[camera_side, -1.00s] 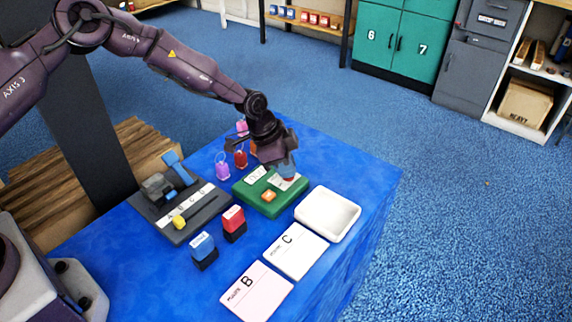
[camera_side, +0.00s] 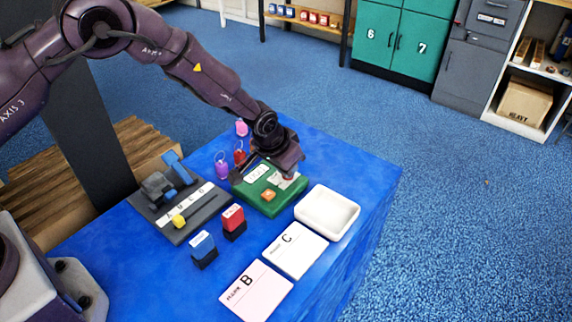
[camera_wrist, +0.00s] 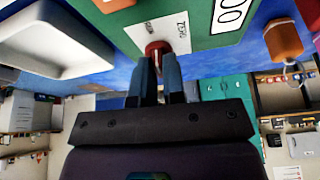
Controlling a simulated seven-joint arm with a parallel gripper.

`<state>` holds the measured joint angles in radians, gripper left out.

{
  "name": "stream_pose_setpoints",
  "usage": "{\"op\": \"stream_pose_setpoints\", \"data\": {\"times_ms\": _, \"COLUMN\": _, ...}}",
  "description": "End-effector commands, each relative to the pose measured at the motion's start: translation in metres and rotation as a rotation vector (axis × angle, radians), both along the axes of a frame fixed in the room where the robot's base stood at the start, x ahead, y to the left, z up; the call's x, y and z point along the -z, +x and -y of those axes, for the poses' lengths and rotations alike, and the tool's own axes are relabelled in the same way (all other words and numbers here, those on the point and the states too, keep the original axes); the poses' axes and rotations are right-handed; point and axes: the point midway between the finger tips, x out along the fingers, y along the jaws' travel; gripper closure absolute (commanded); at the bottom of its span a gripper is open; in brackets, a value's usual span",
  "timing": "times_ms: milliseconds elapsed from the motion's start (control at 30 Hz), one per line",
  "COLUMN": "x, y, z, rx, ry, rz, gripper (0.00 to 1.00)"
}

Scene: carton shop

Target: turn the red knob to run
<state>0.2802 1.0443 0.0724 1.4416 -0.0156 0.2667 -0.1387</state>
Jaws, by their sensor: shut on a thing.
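The red knob (camera_wrist: 157,48) stands on a white plate on the green panel (camera_wrist: 210,30), at the top middle of the wrist view. The plate's lettering is upside down or tilted; one word looks like "ZERO" and the other is unclear. My gripper (camera_wrist: 159,68) is shut on the knob, with one blue-grey finger on each side of it. In the side view the green panel (camera_side: 262,204) lies on the blue table, and my gripper (camera_side: 289,172) is over its right part. There the gripper mostly hides the knob. The knob's exact pointing direction cannot be told.
An orange button (camera_side: 268,195) and a white display (camera_side: 257,174) sit on the panel near my gripper. A white tray (camera_side: 350,229) is close on the right. Red (camera_side: 233,222) and blue (camera_side: 203,250) stamps, cards and a grey slider unit (camera_side: 165,225) stand nearby. Tags (camera_side: 221,168) lie behind.

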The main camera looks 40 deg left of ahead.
Motion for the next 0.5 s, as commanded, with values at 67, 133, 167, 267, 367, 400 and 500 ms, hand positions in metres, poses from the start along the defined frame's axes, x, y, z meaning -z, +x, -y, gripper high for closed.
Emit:
{"op": "stream_pose_setpoints", "data": {"times_ms": 67, "x": -0.001, "y": -0.0003, "z": 0.0006, "rx": -0.036, "ry": 0.001, "rz": -0.001, "gripper": 1.0}}
{"op": "stream_pose_setpoints", "data": {"times_ms": 133, "x": -0.001, "y": -0.0003, "z": 0.0009, "rx": -0.062, "ry": 0.001, "rz": -0.001, "gripper": 1.0}}
{"op": "stream_pose_setpoints", "data": {"times_ms": 167, "x": -0.001, "y": -0.0003, "z": 0.0007, "rx": -0.071, "ry": 0.002, "rz": -0.001, "gripper": 1.0}}
{"op": "stream_pose_setpoints", "data": {"times_ms": 267, "x": -0.001, "y": -0.0003, "z": 0.0006, "rx": -0.097, "ry": 0.001, "rz": -0.002, "gripper": 1.0}}
{"op": "stream_pose_setpoints", "data": {"times_ms": 367, "x": -0.0009, "y": -0.0003, "z": 0.0006, "rx": -0.112, "ry": 0.001, "rz": -0.002, "gripper": 1.0}}
{"op": "stream_pose_setpoints", "data": {"times_ms": 400, "x": -0.0009, "y": -0.0003, "z": 0.0006, "rx": -0.116, "ry": 0.001, "rz": -0.003, "gripper": 1.0}}
{"op": "stream_pose_setpoints", "data": {"times_ms": 500, "x": -0.0008, "y": -0.0004, "z": 0.0006, "rx": -0.121, "ry": 0.0, "rz": -0.003, "gripper": 1.0}}
